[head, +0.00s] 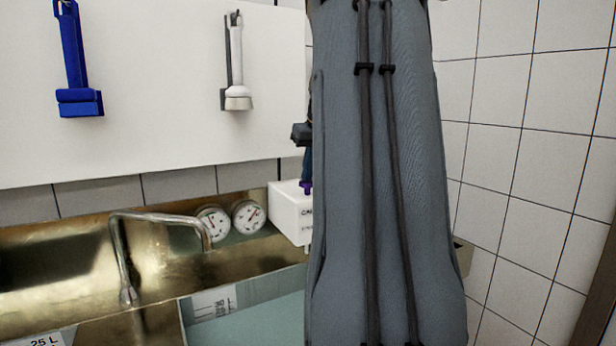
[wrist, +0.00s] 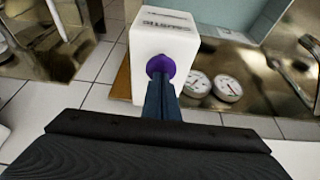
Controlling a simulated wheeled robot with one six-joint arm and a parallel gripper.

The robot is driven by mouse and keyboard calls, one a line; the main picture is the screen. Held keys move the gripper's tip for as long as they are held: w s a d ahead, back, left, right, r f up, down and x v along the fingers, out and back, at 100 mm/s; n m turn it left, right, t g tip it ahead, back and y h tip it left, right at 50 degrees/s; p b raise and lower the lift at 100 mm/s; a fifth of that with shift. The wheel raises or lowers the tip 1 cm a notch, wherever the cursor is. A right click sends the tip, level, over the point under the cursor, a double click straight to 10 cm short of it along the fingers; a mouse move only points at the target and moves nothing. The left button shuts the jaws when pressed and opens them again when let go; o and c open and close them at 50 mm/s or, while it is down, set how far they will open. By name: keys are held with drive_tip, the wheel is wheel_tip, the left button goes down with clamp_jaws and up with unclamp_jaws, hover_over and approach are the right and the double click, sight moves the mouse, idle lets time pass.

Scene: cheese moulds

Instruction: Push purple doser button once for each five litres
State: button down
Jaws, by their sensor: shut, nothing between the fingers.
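The doser is a white box (head: 290,212) at the back of the sink, just left of my arm in the head view. In the wrist view the white box (wrist: 165,38) carries dark lettering, partly cut off. Its round purple button (wrist: 160,66) sits on the face toward my gripper. A bit of the purple button (head: 306,187) also shows in the head view. My gripper (wrist: 160,84) is shut and empty, with its blue fingertips at the purple button, overlapping its lower edge. I cannot tell whether the button is pressed in. My arm hides the right part of the box.
Two round dials (head: 230,219) stand left of the box. A metal tap (head: 150,218) arches over the brass-coloured sink (head: 60,260). A pale basin (head: 250,308) with a scale label is in front. A blue brush (head: 75,60) and a white brush (head: 236,65) hang on the wall.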

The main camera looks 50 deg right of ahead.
drive_tip(key=shift+r+p, duration=2.25)
drive_tip(key=shift+r, duration=0.6)
drive_tip(key=a+f+n+g+y+b, duration=0.1)
drive_tip(key=a+f, duration=0.7)
drive_tip(key=a, duration=0.4)
drive_tip(key=a+f+b, duration=0.2)
drive_tip(key=a+f, duration=0.6)
drive_tip(key=a, duration=0.4)
drive_tip(key=s+a+f+n+g+b, duration=0.1)
drive_tip(key=s+a+f, duration=0.6)
drive_tip(key=a, duration=0.3)
drive_tip(key=s+a+f+n+g+b, duration=0.1)
drive_tip(key=s+a+f, duration=0.6)
drive_tip(key=a, duration=0.3)
drive_tip(key=shift+s+a+f+n+b, duration=0.25)
drive_tip(key=shift+s+f+n+b, duration=0.1)
drive_tip(key=shift+s, duration=0.35)
